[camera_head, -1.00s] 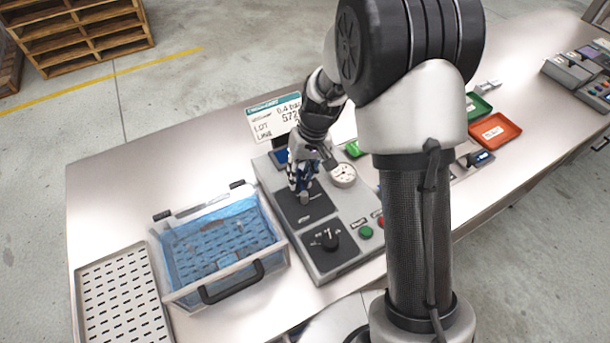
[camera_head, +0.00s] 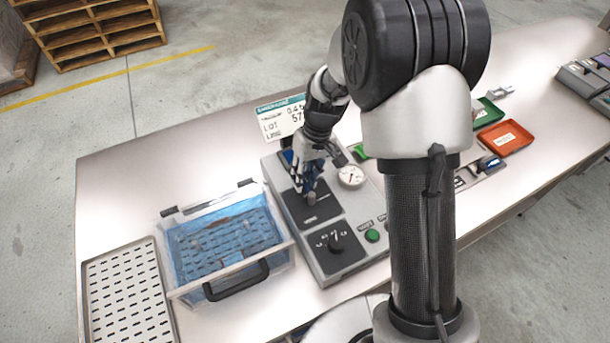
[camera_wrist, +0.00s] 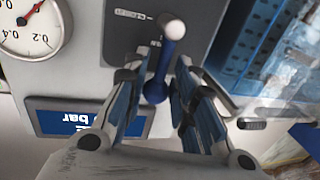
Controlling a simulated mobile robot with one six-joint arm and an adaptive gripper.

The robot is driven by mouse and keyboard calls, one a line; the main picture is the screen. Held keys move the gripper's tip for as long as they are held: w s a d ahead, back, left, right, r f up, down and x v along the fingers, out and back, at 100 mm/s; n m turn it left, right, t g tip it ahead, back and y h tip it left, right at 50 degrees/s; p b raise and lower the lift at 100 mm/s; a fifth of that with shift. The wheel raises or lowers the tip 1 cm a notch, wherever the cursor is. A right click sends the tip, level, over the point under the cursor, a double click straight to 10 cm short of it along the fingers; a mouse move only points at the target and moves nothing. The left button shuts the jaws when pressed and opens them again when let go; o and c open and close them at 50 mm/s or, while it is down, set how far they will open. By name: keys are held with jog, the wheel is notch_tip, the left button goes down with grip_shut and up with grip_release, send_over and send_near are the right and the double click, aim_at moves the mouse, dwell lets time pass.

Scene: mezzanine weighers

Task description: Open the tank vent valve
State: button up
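The vent valve lever is a blue handle (camera_wrist: 158,80) with a pale round knob, standing on a dark plate on the grey control panel (camera_head: 330,265). In the wrist view the lever stands between the two fingers of my gripper (camera_wrist: 162,75). A narrow gap seems to show beside the lever, and I see no clear squeeze on it. In the head view my gripper (camera_head: 309,186) is down at the lever, whose knob (camera_head: 311,199) shows just below the fingertips. A round gauge (camera_wrist: 30,25) with a red needle is beside the lever. Which valve position the lever marks is unclear.
A black rotary knob (camera_head: 336,244) and a green button (camera_head: 373,236) are on the same panel. A clear bin with blue contents (camera_head: 205,290) stands left of it, beside a slotted tray (camera_head: 90,275). A sign (camera_head: 279,122) stands behind. Red (camera_head: 505,137) and green trays lie right.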

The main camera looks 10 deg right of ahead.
jog(key=o, duration=0.5)
jog(key=shift+c, duration=0.2)
notch_tip(320, 180, up, 12)
jog(key=d, duration=0.2)
jog(key=shift+w, duration=0.35)
jog(key=shift+d+f, duration=0.1)
jog(key=shift+f, duration=0.05)
